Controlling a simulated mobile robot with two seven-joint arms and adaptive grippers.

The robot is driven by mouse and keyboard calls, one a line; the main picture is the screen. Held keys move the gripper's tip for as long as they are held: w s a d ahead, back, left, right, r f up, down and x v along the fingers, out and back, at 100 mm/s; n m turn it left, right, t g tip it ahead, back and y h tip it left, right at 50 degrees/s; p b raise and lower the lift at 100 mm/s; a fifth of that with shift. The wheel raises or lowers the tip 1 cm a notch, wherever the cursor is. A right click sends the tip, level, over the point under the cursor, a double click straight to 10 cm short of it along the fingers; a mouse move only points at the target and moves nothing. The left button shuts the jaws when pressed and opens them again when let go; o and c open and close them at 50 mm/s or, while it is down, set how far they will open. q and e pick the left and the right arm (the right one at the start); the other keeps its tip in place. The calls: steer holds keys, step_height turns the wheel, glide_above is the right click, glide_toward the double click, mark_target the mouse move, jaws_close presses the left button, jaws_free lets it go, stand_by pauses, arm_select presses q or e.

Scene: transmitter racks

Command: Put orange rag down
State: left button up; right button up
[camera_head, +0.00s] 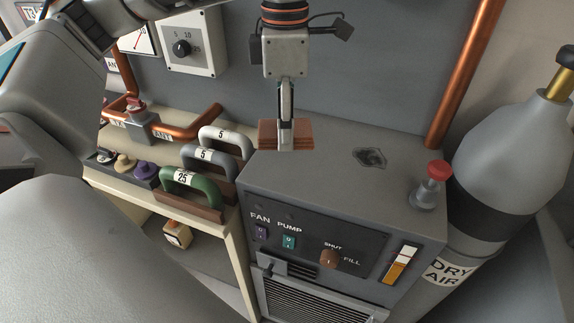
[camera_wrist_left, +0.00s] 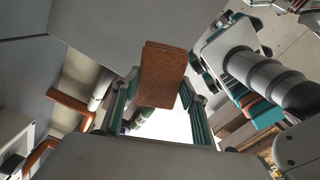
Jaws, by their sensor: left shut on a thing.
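The orange rag (camera_head: 303,135) is a folded, rust-coloured block in the head view. My left gripper (camera_head: 286,132) comes down from above and is shut on it, one finger covering its middle. The rag is at the back left of the grey cabinet's top (camera_head: 320,170); I cannot tell whether it touches that top. In the left wrist view the rag (camera_wrist_left: 163,75) sticks out between the two teal-sided fingers of the left gripper (camera_wrist_left: 160,105). My right gripper is not seen in the head view.
A dark patch (camera_head: 370,157) and a red-knobbed valve (camera_head: 430,186) are on the cabinet top. Several handled blocks, including a green one (camera_head: 190,187), stand on the bench at left. A copper pipe (camera_head: 465,75) and a grey cylinder (camera_head: 510,140) stand at right.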

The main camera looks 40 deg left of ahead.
arm_select(q)
glide_above(286, 177)
step_height(286, 177, down, 5)
steer(key=shift+a+f+b, duration=0.1)
steer(key=shift+f+b, duration=0.1)
steer(key=shift+b, duration=0.1)
step_height(286, 177, down, 4)
steer(key=shift+f, duration=0.2)
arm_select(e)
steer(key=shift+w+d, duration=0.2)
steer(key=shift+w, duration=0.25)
arm_select(q)
steer(key=o, duration=1)
steer(key=shift+f, duration=0.1)
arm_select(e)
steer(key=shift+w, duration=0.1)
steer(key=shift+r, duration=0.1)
